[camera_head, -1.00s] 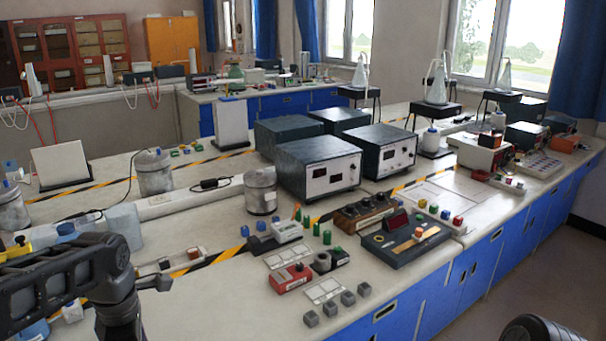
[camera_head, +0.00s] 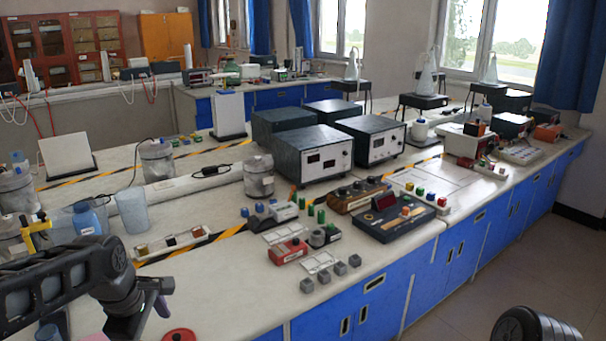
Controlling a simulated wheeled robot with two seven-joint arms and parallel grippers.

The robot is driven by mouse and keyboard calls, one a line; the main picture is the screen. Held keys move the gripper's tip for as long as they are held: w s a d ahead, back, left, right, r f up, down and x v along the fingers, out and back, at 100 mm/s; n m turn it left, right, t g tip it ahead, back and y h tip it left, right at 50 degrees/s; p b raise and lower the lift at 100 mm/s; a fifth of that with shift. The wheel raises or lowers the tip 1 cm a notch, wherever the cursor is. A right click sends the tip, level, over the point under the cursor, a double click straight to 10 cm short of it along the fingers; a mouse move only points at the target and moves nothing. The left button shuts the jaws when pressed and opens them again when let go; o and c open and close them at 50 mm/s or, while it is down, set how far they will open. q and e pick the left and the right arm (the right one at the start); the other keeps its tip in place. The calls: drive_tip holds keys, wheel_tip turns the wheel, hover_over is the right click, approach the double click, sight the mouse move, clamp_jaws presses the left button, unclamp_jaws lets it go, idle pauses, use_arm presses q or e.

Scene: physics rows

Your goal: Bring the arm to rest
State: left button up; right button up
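My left arm (camera_head: 70,280) comes in at the lower left, above the near left part of the bench. It bends at a dark joint and points down out of the bottom edge. Its gripper's fingers do not show, so I cannot see whether they hold anything. A dark ribbed rounded part (camera_head: 532,326), probably of my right arm, shows at the bottom right, over the floor. The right gripper is out of view.
The long white bench (camera_head: 230,295) has blue cupboards below. Near my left arm are a blue bottle (camera_head: 86,218), a clear beaker (camera_head: 132,211) and a red disc (camera_head: 179,335). Grey cubes (camera_head: 323,277) and a black device (camera_head: 400,222) stand near the front edge. Floor at right is clear.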

use_arm(q)
drive_tip(key=w+d+f+m+t+h, duration=0.2)
drive_tip(key=w+d+f+m, duration=0.3)
drive_tip(key=d+f+m, duration=0.4)
drive_tip(key=s+d+f+m, duration=0.2)
drive_tip(key=d+f, duration=0.1)
drive_tip(key=f, duration=0.3)
drive_tip(key=s+d+f+m, duration=0.2)
drive_tip(key=d+f+m, duration=0.1)
drive_tip(key=f, duration=0.4)
drive_tip(key=s+d+f+g, duration=0.1)
drive_tip(key=s+d+f, duration=0.2)
drive_tip(key=s, duration=0.3)
drive_tip(key=s+d+f+m+g+h, duration=0.1)
drive_tip(key=s+d+f, duration=0.1)
drive_tip(key=s+f, duration=0.4)
drive_tip(key=s+d+f+m+g, duration=0.1)
drive_tip(key=s+d+f+g, duration=0.1)
drive_tip(key=s, duration=0.6)
wheel_tip(320, 180, down, 3)
drive_tip(key=shift+s+d+r+h, duration=0.2)
drive_tip(key=shift+d+h, duration=0.2)
drive_tip(key=shift+d, duration=0.45)
